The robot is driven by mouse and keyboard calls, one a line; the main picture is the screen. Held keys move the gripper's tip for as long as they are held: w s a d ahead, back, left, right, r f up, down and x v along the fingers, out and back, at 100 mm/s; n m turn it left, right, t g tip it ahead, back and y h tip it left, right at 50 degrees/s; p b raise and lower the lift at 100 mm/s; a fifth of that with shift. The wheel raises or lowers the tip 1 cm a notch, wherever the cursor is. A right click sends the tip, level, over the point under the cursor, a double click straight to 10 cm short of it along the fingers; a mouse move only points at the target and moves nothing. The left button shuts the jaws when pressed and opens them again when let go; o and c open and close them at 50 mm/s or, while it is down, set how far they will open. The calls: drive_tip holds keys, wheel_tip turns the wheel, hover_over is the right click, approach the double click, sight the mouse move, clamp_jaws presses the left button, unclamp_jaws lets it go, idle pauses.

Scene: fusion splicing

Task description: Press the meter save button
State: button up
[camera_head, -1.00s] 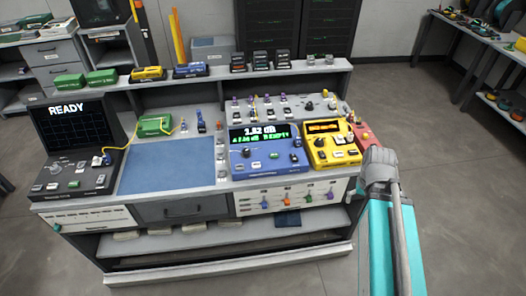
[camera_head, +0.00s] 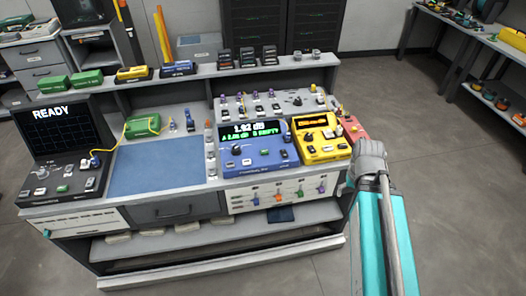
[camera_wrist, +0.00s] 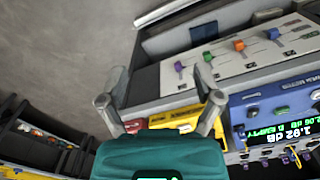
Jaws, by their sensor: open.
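The blue meter (camera_head: 258,160) stands on the bench right of centre in the head view. Its lit screen reads 1.92 dB, with a green line below. A dark knob and several small white and green buttons sit on its front; I cannot read which is save. The meter also shows at the right of the wrist view (camera_wrist: 270,98), upside down. My gripper (camera_wrist: 160,68) is open and empty in the wrist view, its fingers apart over the bench's front edge, left of the meter. In the head view my arm is at the right and the fingers are hidden.
A yellow device (camera_head: 322,146) stands right beside the meter, with a red one (camera_head: 353,128) beyond it. A blue mat (camera_head: 157,165) and a black READY unit (camera_head: 65,145) are to the left. Connectors stand behind the meter. The floor right of the bench is clear.

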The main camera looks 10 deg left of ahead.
clamp_jaws()
idle(1.4)
